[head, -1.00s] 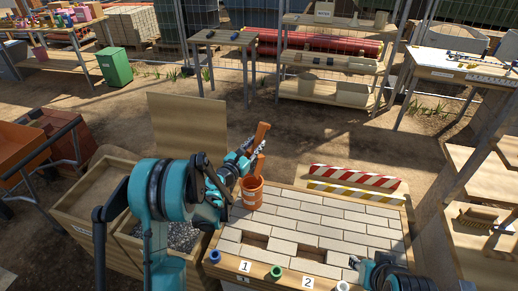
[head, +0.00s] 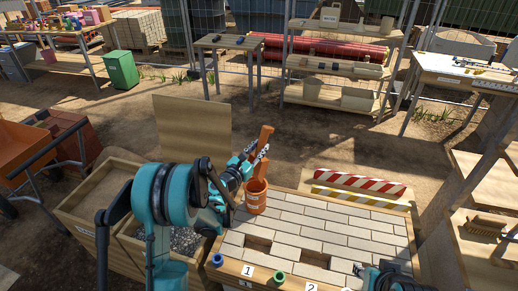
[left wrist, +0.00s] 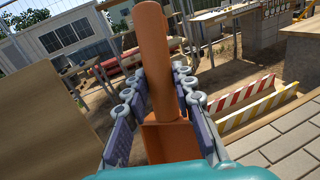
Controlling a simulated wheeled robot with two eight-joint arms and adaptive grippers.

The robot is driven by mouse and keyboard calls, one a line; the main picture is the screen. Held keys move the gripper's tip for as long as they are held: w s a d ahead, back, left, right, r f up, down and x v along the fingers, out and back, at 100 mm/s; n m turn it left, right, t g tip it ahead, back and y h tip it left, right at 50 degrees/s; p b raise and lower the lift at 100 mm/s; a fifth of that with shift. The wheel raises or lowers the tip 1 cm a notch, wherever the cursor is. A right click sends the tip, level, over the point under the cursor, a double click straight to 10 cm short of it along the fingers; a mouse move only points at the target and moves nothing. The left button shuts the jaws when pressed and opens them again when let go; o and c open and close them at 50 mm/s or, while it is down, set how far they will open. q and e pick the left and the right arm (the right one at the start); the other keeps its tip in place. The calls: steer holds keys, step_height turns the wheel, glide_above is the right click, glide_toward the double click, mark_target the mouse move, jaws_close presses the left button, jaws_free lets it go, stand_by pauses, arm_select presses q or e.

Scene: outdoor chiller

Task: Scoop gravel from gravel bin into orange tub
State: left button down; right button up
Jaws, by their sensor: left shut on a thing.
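My left gripper (head: 258,158) is shut on an orange scoop (head: 266,135). The scoop's handle points up, and it also fills the middle of the left wrist view (left wrist: 157,60). The scoop is right above the orange tub (head: 255,203), which stands upright at the back left corner of the paver table. I cannot tell whether the scoop touches the tub or holds gravel. The tub's inside is hidden. The gravel bin (head: 128,247) is a wooden box at left, with grey gravel (head: 183,239) partly hidden by my left arm. My right gripper (head: 372,277) is at the bottom edge, its jaws unclear.
The table of pale pavers (head: 325,226) has two open gaps and labels 1 and 2. A green (head: 278,270) and a blue (head: 217,260) ring sit at its front. Striped barriers (head: 355,182) stand behind. An upright board (head: 192,128) stands behind the bin.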

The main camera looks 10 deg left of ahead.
mark_target(262, 133)
stand_by(0.5)
arm_select(q)
step_height(262, 133, up, 7)
steer(key=g+y+p, duration=0.1)
steer(key=g+p, duration=0.1)
steer(key=p, duration=0.2)
steer(key=m+g+p, duration=0.1)
steer(key=g+p, duration=0.1)
steer(key=p, duration=0.3)
steer(key=g+y+p, duration=0.1)
steer(key=g+p, duration=0.1)
steer(key=p, duration=0.3)
steer(key=shift+y, duration=0.3)
steer(key=shift+r+g+p, duration=0.1)
steer(key=shift+g+p, duration=0.4)
steer(key=shift+p, duration=0.1)
